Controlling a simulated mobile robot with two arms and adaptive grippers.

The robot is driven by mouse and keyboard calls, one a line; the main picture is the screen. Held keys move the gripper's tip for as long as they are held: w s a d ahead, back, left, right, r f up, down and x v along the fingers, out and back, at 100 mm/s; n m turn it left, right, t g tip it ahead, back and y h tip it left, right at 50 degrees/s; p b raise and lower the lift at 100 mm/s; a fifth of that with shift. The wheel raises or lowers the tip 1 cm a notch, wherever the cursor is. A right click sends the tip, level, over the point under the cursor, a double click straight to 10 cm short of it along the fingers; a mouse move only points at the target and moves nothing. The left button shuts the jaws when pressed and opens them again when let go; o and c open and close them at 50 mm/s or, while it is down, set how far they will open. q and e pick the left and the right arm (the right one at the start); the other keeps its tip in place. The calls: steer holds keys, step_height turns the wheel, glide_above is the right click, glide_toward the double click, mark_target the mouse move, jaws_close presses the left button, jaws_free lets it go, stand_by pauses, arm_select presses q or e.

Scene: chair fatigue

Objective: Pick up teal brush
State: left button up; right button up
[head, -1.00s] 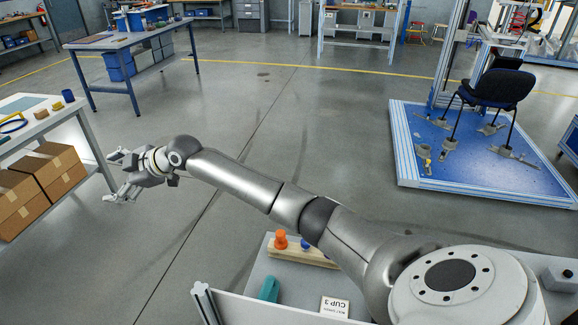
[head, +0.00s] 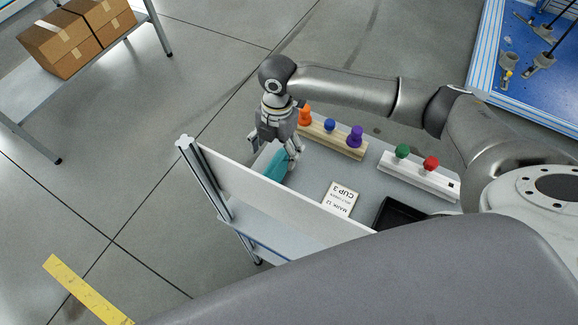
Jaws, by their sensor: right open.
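The teal brush (head: 274,166) lies on the grey tray top (head: 310,178) near its left end, by the white side panel. Only part of it shows, as my right gripper (head: 272,155) covers some of it. My right gripper points down at the brush with its fingers apart, one on each side of it in the picture. I cannot tell whether the fingers touch it. My left gripper is not in view.
A wooden block with orange, blue and purple knobs (head: 335,138) stands just right of the gripper. A white block with green and red knobs (head: 420,176), a label card (head: 341,198) and a black tray (head: 398,213) are further right. The white panel (head: 270,195) edges the front.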

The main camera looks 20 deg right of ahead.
mark_target(272, 166)
steer(key=f, duration=0.2)
steer(key=shift+s+a+f, duration=0.15)
steer(key=shift+a+f, duration=0.2)
steer(key=f, duration=0.1)
steer(key=a+f, duration=0.1)
steer(key=f, duration=0.1)
steer(key=shift+s+f+p, duration=0.1)
steer(key=shift+f+p, duration=0.05)
steer(key=shift+p, duration=0.15)
steer(key=f, duration=0.3)
steer(key=shift+s+a+f+p, duration=0.15)
steer(key=shift+a+f+p, duration=0.05)
steer(key=shift+f+p, duration=0.1)
steer(key=shift+f, duration=0.35)
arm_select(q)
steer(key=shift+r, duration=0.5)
arm_select(e)
steer(key=c, duration=1.2)
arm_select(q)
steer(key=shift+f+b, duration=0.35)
arm_select(e)
step_height(272, 166, up, 10)
steer(key=shift+r, duration=0.1)
